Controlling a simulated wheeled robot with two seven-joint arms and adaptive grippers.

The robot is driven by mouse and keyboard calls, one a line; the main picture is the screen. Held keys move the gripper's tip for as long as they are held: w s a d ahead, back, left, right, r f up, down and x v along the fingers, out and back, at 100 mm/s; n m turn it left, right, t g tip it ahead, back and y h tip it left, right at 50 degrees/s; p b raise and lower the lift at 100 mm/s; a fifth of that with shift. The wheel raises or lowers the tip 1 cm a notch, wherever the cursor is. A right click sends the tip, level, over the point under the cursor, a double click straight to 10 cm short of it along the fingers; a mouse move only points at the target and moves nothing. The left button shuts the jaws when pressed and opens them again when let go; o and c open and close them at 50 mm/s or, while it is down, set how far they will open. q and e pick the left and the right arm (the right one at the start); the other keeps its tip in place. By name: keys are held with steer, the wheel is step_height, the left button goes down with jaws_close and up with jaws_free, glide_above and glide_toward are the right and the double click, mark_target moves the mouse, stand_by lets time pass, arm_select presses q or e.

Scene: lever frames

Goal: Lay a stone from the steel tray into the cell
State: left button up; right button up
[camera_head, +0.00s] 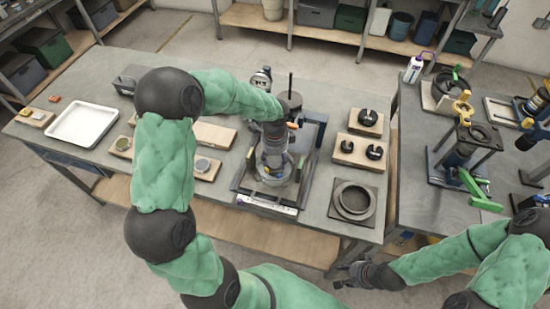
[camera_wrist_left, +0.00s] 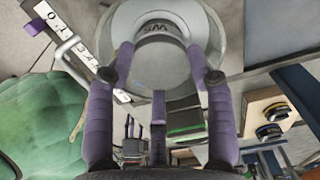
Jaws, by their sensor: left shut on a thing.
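The pale, shallow tray (camera_head: 83,124) lies at the left of the bench; its floor looks bare. My left gripper (camera_head: 272,158) is over the clear-walled round cell (camera_head: 262,176) in the lever frame. In the left wrist view its purple fingers (camera_wrist_left: 160,65) are shut on a round grey piece (camera_wrist_left: 155,30) with dark lettering, at the cell; whether it is the stone I cannot tell. The cell's pale rim (camera_wrist_left: 222,35) surrounds it there. My right gripper (camera_head: 350,277) hangs off the bench's front edge, apart from these things; its opening is unclear.
A grey disc on a wooden board (camera_head: 203,164) and a small round dish (camera_head: 122,143) sit left of the frame. Dark weights (camera_head: 368,117) on boards and a dark ring (camera_head: 354,199) are to its right. Another bench (camera_head: 408,180) with green-handled equipment stands further right.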

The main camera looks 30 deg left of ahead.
arm_select(q)
steer(key=o, duration=1.3)
steer(key=shift+c, duration=0.2)
step_height(320, 180, up, 12)
